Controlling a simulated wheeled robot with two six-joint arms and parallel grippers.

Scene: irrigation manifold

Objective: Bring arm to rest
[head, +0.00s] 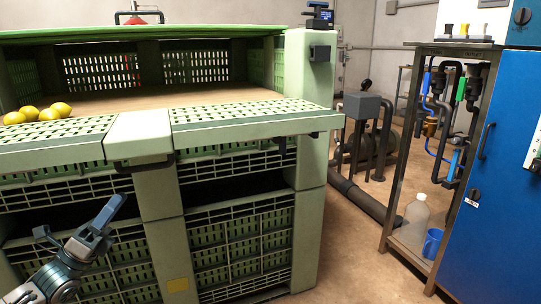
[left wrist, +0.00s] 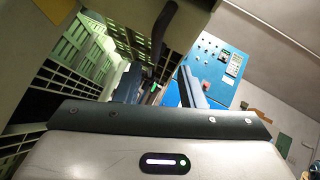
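My left gripper (head: 80,216) is at the lower left of the head view, in front of the green slatted crate stack (head: 160,205). Its two fingers stand apart with nothing between them. The left wrist view also shows the two fingers (left wrist: 161,86) spread, with a gap between them. Part of my left forearm shows below the gripper at the picture's edge. My right arm and right gripper are in neither view.
Several yellow fruits (head: 48,112) lie in the open top crate. To the right are pipes and a pump (head: 362,115), a metal-framed rack (head: 410,150) with a clear bottle (head: 415,217) and blue mug (head: 432,243), and a blue cabinet (head: 500,200). Floor between is partly free.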

